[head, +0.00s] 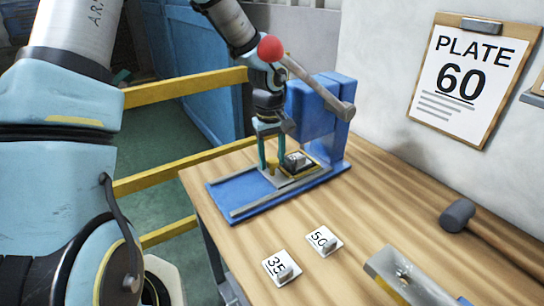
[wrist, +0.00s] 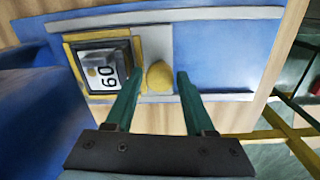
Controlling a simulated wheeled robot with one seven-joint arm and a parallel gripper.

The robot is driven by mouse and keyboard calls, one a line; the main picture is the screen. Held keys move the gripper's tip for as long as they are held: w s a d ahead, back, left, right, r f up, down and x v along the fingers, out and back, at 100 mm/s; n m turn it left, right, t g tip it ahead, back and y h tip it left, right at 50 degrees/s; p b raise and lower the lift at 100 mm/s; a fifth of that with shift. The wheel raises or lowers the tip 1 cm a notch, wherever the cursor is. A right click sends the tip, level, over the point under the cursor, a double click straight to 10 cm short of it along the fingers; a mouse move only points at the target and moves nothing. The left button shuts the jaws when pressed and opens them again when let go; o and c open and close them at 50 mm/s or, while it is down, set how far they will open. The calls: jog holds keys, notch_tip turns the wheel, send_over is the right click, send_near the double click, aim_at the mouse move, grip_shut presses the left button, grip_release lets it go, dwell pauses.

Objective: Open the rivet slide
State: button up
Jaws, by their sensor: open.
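The rivet slide is a grey plate (wrist: 152,42) with a yellow knob (wrist: 159,77), between two pale rails (wrist: 215,13) on a blue base (head: 237,192). A yellow-framed nest beside the knob holds a plate marked 60 (wrist: 108,72). My gripper (head: 272,163) is over the slide; in the wrist view my gripper (wrist: 160,76) is open, with one finger on each side of the knob. Whether the fingers touch the knob cannot be told. The slide sits at the press end of the base, with bare blue bed on its other side.
The blue press (head: 318,108) has a lever with a red ball (head: 270,48) close to my wrist. Plates marked 35 (head: 281,267) and 50 (head: 323,240), a hammer (head: 457,215) and a metal piece (head: 402,275) lie on the table. A clipboard (head: 462,80) reads PLATE 60.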

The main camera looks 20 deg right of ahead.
grip_shut()
dwell(0.3)
dwell(1.1)
